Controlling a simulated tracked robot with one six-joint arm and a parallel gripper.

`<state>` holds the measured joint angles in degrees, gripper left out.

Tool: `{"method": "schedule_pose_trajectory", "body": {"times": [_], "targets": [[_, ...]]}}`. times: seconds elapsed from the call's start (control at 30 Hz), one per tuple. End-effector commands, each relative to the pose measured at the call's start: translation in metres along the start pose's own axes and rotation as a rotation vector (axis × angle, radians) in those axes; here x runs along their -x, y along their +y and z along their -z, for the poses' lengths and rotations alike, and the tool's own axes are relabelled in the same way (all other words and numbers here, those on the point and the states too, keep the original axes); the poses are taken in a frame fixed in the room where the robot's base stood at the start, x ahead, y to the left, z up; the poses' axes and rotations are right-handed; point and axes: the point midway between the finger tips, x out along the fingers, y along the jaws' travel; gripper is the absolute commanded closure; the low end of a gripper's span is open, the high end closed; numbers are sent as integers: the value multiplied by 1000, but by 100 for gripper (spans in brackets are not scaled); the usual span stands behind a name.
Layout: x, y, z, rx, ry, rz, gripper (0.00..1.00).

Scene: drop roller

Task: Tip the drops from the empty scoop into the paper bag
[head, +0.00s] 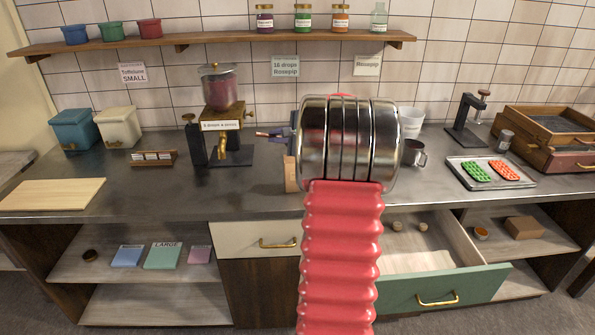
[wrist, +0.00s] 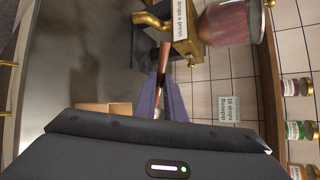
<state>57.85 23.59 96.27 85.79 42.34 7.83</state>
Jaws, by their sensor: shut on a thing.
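My gripper (wrist: 166,92) is shut on a slim handle of the scoop (wrist: 163,56), copper-brown with a pale metal part between the purple fingers. In the head view my gripper (head: 270,133) shows just left of my arm's chrome joint, above the counter and right of the drop dispenser. The scoop's bowl and any drops in it are hidden. A tan upright thing, apparently the paper bag (head: 291,174), stands on the counter below my gripper, partly behind my arm. It also shows in the wrist view (wrist: 103,107), partly cut off by my gripper's body; its inside is not visible.
The brass dispenser (head: 221,110) with a glass hopper stands close left of my gripper. A wooden board (head: 52,194) lies far left. Right are a metal mug (head: 414,153) and a tray (head: 490,172) with green and red moulds. An open green drawer (head: 440,289) juts out front.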

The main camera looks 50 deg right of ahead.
Motion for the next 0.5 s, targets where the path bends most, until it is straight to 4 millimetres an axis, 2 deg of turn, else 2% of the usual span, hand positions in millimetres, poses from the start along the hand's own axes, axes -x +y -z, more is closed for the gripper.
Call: {"method": "schedule_pose_trajectory", "body": {"times": [0.5], "targets": [[-9, 2, -6, 16, 49, -115, 100]]}}
